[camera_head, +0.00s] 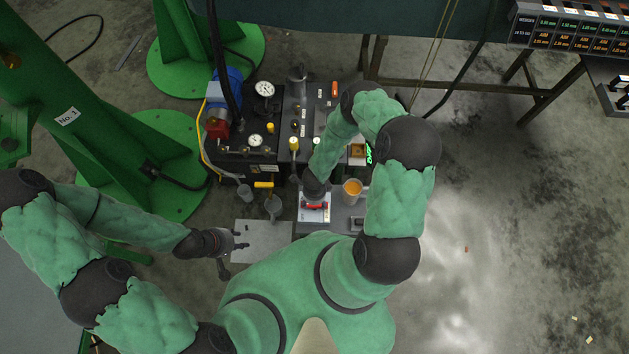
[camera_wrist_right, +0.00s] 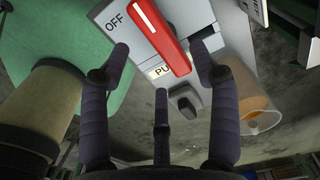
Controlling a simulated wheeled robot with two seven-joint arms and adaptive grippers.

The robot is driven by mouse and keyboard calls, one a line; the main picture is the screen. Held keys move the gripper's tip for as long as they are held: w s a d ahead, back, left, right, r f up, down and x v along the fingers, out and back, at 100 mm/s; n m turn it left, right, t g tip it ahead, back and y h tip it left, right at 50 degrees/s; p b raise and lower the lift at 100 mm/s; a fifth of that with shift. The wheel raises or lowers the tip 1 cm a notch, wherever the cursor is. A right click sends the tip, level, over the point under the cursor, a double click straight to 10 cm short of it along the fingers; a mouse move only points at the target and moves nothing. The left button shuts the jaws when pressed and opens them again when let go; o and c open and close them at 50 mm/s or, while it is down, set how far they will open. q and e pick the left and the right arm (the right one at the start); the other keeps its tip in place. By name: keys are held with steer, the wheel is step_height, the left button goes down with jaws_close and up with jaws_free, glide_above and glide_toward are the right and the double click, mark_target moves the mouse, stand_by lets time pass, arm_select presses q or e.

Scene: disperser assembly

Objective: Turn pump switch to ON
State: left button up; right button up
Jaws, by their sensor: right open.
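The pump switch is a light grey box (camera_wrist_right: 202,18) with a red lever (camera_wrist_right: 160,38), an OFF label and a partly hidden label starting "PU". No ON label is visible. In the head view the red lever (camera_head: 315,206) shows just below my right gripper (camera_head: 315,194). In the right wrist view my right gripper (camera_wrist_right: 160,62) is open, with two fingers on either side of the lever and a third below its end. I cannot tell whether any finger touches it. My left gripper (camera_head: 238,243) is open and empty at the left, over a pale plate.
A cup with orange contents (camera_head: 352,188) stands right beside the switch; it also shows in the right wrist view (camera_wrist_right: 246,98). A black machine with gauges (camera_head: 256,141) is behind. Green stands (camera_head: 165,150) are at left.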

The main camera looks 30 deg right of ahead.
step_height(320, 180, up, 8)
steer(key=shift+f, duration=0.2)
stand_by(0.7)
